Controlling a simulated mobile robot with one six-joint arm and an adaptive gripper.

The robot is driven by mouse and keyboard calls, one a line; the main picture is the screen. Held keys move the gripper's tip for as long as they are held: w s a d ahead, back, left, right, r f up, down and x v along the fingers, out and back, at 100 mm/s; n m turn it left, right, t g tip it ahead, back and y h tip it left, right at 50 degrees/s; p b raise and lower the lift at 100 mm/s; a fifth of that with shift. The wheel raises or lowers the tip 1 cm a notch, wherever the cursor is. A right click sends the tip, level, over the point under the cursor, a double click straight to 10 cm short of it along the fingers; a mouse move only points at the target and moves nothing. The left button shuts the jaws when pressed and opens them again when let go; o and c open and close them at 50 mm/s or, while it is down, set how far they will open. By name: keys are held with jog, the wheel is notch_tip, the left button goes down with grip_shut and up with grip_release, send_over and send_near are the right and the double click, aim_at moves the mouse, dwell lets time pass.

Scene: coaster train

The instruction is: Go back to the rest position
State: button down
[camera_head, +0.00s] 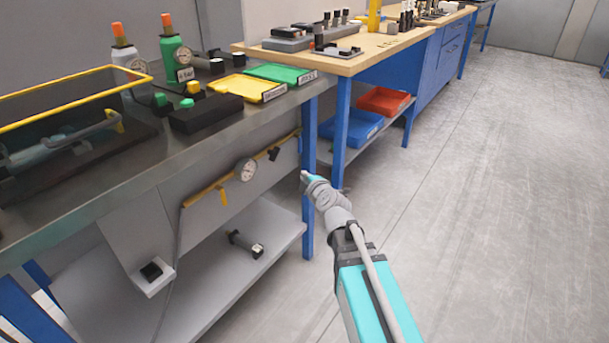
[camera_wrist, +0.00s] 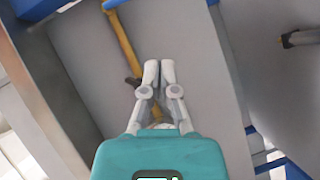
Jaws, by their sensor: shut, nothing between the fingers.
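My arm reaches out over the floor at the right of the bench in the head view. Its end, with my gripper (camera_head: 305,177), is in front of the blue table leg, below the height of the bench top. In the wrist view my gripper (camera_wrist: 159,73) shows with its two pale fingertips together and nothing between them. The yellow pipe (camera_wrist: 124,40) on the bench's front panel shows beyond the fingertips. I cannot tell the exact distance from the fingers to the bench.
A gauge (camera_head: 246,169) sits on the yellow pipe. A lower shelf (camera_head: 215,265) holds a small cylinder part (camera_head: 246,243). The grey floor (camera_head: 500,200) at right is clear.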

jog(key=shift+f, duration=0.1)
jog(key=s+d+f+m+g+h+p, duration=0.1)
jog(key=s+d+f+m+g+p, duration=0.15)
jog(key=s+f+m+g, duration=0.75)
jog(key=s+d+f+m+g+h, duration=0.2)
jog(key=s+d+m+g+h, duration=0.25)
jog(key=s+d+m, duration=0.6)
notch_tip(320, 180, up, 38)
jog(key=s+a+n+p, duration=0.1)
jog(key=a+n+p, duration=0.1)
jog(key=p, duration=3.6)
jog(key=shift+y, duration=0.35)
